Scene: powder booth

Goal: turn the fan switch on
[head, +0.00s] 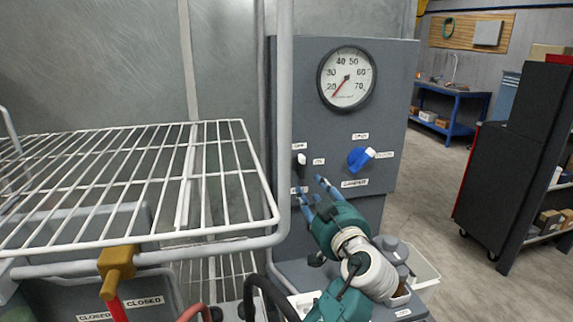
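The fan switch (300,160) is a small dark lever with a pale tip on the grey control panel (399,95). A small label sits above it and another to its right; the label below it is partly covered by my gripper, and the print is too small to read surely. My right gripper is not in view.
A blue knob (359,158) sits right of the switch, below a round gauge (347,78). A white wire rack (130,180) with a thick rail stands close on the left. A brass-coloured valve with a red handle (117,308) is at lower left. Open floor lies right.

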